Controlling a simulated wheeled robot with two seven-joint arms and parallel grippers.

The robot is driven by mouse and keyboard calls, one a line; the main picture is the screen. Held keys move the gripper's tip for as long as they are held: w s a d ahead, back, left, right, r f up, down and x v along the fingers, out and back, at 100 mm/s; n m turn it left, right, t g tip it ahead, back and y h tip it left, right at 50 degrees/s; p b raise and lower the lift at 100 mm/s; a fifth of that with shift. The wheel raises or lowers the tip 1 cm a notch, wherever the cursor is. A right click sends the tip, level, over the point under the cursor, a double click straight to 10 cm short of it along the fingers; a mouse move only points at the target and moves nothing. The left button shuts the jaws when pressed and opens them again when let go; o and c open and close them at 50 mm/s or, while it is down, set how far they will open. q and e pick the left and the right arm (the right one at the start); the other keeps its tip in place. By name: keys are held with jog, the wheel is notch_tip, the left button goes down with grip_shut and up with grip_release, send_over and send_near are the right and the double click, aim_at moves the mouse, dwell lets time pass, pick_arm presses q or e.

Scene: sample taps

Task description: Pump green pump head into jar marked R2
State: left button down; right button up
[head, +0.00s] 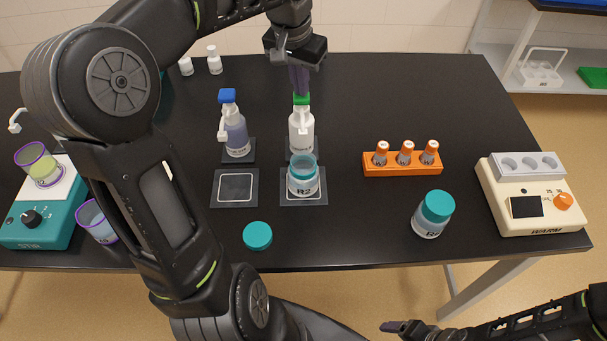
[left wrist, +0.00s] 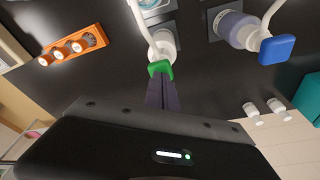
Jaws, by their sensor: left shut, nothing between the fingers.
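The green pump head (head: 301,99) tops a white bottle (head: 301,130) at the back middle, its spout toward the front. My left gripper (head: 300,92) is shut and empty, pointing down, its fingertips at the top of the green head. In the left wrist view the shut fingers (left wrist: 162,92) meet the green head (left wrist: 160,68); I cannot tell how far it is pressed. The open jar marked R2 (head: 303,182) stands upright on a dark square mat (head: 316,200) in front of the bottle. My right gripper (head: 395,327) is low at the bottom edge, away from the table things.
A blue-headed pump bottle (head: 235,136) stands to the left, behind an empty mat (head: 236,188). A teal lid (head: 257,235) lies in front. An orange rack (head: 402,163) with vials, a teal-capped jar (head: 433,213) and a warmer (head: 530,195) are to the right.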

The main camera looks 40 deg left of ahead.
pick_arm(q)
jog(key=shift+f, duration=0.1)
jog(key=shift+w+p+v, duration=0.25)
jog(key=shift+p+v, duration=0.8)
jog(key=shift+v, duration=0.25)
jog(key=shift+f, duration=0.1)
jog(key=shift+s+b+x, duration=0.25)
jog(key=shift+b+x, duration=0.8)
jog(key=shift+x, duration=0.15)
jog(key=shift+r+p, duration=0.5)
jog(key=shift+p+v, duration=0.6)
jog(key=shift+v, duration=0.2)
jog(key=shift+w+r, duration=0.1)
jog(key=shift+w, duration=0.1)
